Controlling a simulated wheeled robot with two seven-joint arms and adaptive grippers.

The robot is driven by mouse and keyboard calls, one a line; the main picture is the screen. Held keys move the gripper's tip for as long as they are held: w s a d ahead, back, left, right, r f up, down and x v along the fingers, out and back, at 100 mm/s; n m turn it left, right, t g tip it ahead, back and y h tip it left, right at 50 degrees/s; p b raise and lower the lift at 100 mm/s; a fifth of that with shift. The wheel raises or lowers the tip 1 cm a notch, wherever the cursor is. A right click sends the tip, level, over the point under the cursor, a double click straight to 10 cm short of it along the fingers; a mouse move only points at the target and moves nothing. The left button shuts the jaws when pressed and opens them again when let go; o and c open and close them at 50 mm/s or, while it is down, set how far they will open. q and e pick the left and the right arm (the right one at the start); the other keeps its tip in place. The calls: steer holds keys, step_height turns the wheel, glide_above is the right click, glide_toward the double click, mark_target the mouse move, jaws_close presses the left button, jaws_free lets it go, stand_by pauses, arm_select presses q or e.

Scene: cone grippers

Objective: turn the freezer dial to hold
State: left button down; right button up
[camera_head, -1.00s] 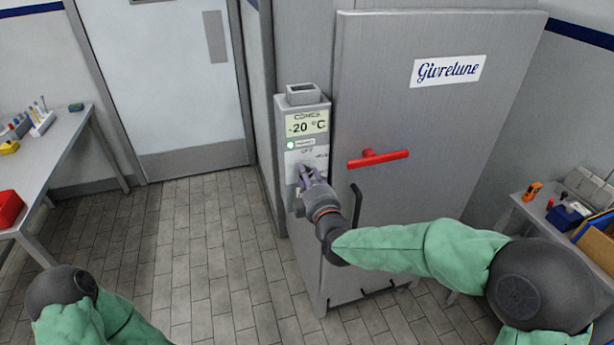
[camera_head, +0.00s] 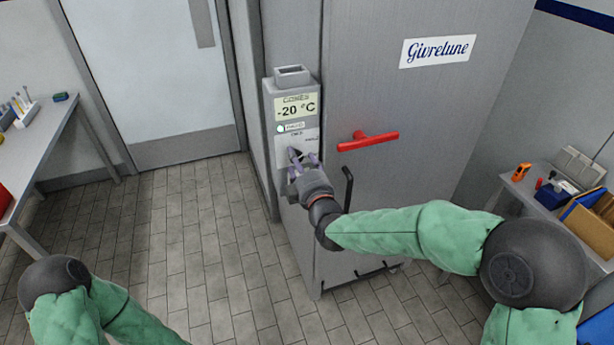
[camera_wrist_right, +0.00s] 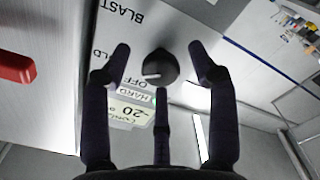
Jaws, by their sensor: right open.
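The freezer's control box (camera_head: 294,92) carries a display reading -20 °C and a dark round dial (camera_head: 294,154) partly covered by my fingers. In the right wrist view the dial (camera_wrist_right: 159,68) appears upside down, with a white mark on its lower left side, towards OFF. BLAST is printed above it and part of another word, "LD", at left. My right gripper (camera_head: 305,163) is open in front of the dial. In the wrist view its fingers (camera_wrist_right: 160,58) spread on either side of the dial with visible gaps. My left gripper is out of view.
A red handle (camera_head: 368,141) sticks out from the freezer door (camera_head: 430,110) right of the box, with a dark bar (camera_head: 348,188) below it. A table (camera_head: 50,140) stands at left and a cluttered bench (camera_head: 520,190) at right. The floor at left is clear.

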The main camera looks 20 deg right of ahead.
steer(key=s, duration=1.1)
steer(key=shift+s+d, duration=0.15)
steer(key=shift+s, duration=0.05)
